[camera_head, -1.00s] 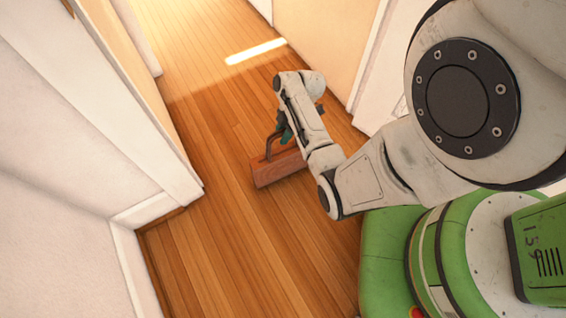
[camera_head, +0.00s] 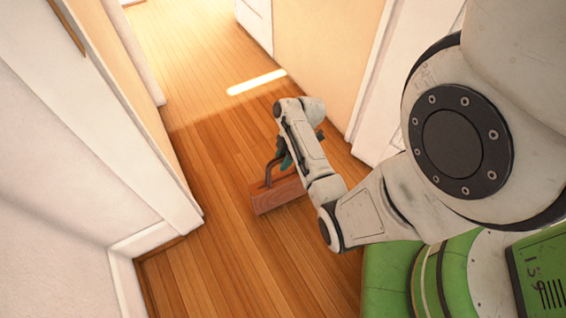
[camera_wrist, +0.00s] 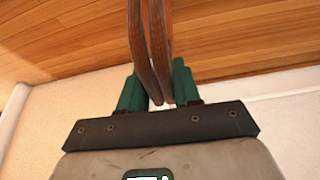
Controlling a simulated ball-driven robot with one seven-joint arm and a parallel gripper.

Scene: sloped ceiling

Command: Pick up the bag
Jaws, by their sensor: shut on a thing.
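The bag (camera_head: 277,194) is a reddish-brown, box-like handbag with a dark looped handle. In the head view it is below my gripper (camera_head: 284,160), over the wooden floor; I cannot tell whether it touches the floor. My gripper is shut on the handle. In the wrist view the brown handle straps (camera_wrist: 150,45) run between the green fingers of my gripper (camera_wrist: 157,90). The bag's body is not clear in the wrist view, and my arm hides part of its right end in the head view.
The wooden floor (camera_head: 205,240) is clear left of the bag and along the corridor ahead. A white wall with baseboard (camera_head: 130,275) is at left. A beige wall (camera_head: 325,60) and white door frame (camera_head: 372,85) are at right. A strip of light lies on the floor.

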